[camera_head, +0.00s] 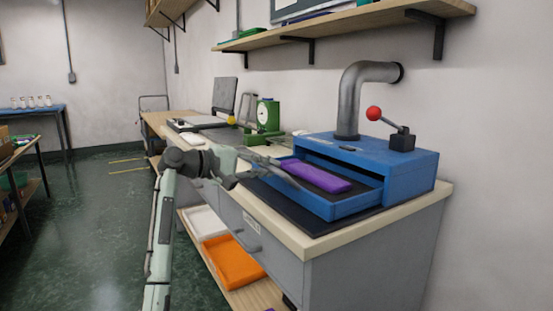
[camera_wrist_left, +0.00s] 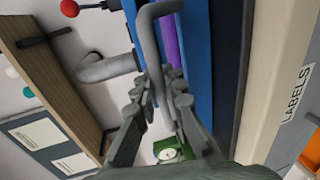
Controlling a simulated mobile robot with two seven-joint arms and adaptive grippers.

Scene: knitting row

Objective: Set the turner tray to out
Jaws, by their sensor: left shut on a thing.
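The turner is a blue box (camera_head: 400,165) on a bench. Its blue tray (camera_head: 345,208) stands out from the front with a purple item (camera_head: 318,176) lying in it. The tray and purple item (camera_wrist_left: 170,42) also show in the left wrist view. My left gripper (camera_head: 262,160) is at the tray's front left side. In the left wrist view, my left gripper (camera_wrist_left: 164,82) is shut on the tray's grey bent handle (camera_wrist_left: 149,35). The fingers hide part of the handle. My right gripper is not in view.
A grey pipe (camera_head: 349,100) and a red-knobbed lever (camera_head: 374,113) rise from the turner. A green dial scale (camera_head: 266,115) stands farther back. Below the bench top are an orange bin (camera_head: 233,262) and a white bin (camera_head: 204,222).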

